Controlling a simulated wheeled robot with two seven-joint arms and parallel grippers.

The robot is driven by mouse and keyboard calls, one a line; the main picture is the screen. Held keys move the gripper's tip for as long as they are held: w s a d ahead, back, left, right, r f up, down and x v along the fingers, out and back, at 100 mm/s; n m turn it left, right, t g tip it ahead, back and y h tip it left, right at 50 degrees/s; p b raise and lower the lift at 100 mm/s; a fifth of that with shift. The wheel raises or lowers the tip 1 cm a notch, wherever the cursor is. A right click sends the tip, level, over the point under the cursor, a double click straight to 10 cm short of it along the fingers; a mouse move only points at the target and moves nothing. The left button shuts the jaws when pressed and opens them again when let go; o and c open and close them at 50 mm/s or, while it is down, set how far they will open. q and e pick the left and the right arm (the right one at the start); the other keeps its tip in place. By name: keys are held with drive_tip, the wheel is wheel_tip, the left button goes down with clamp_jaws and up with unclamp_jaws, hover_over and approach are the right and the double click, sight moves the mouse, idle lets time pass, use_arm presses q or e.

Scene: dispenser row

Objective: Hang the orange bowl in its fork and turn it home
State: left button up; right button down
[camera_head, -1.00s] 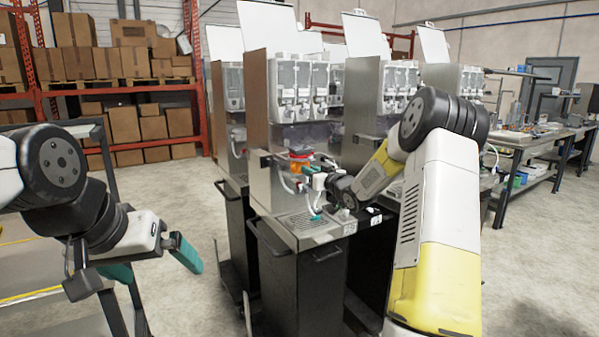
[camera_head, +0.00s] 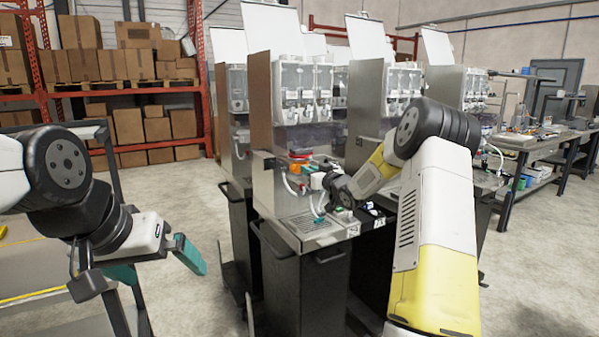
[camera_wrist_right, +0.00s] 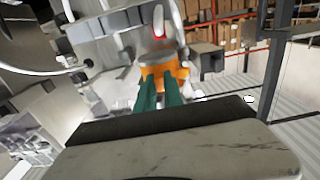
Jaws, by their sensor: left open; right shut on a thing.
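The orange bowl (camera_head: 298,157) is small in the head view, at the front of the nearest dispenser (camera_head: 302,90). It also shows in the wrist view (camera_wrist_right: 165,72), at the tips of two teal fingers. My right gripper (camera_head: 308,169) is shut on the bowl, close in front of the dispenser. The same gripper (camera_wrist_right: 160,90) hides part of the bowl in the wrist view. I cannot tell whether the bowl touches its fork or how it is turned there; the fork is not clear. My left gripper (camera_head: 157,262) is open and empty at the left, away from the dispensers.
A metal drip tray (camera_head: 308,226) lies below the bowl, on a dark cart (camera_head: 303,285). White tubes hang near the gripper. More dispensers stand in a row behind and to the right. The floor between the left gripper and the cart is clear.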

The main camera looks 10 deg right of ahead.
drive_tip(key=shift+w, duration=0.1)
drive_tip(key=shift+x, duration=1.45)
drive_tip(key=shift+w, duration=0.1)
idle(0.4)
drive_tip(key=shift+s+a+m+h, duration=0.25)
drive_tip(key=shift+a+m+h, duration=0.3)
drive_tip(key=shift+h, duration=0.35)
drive_tip(key=shift+m+t+h, duration=0.3)
drive_tip(key=shift+m+h, duration=0.05)
drive_tip(key=shift+h, duration=0.15)
drive_tip(key=shift+d, duration=0.1)
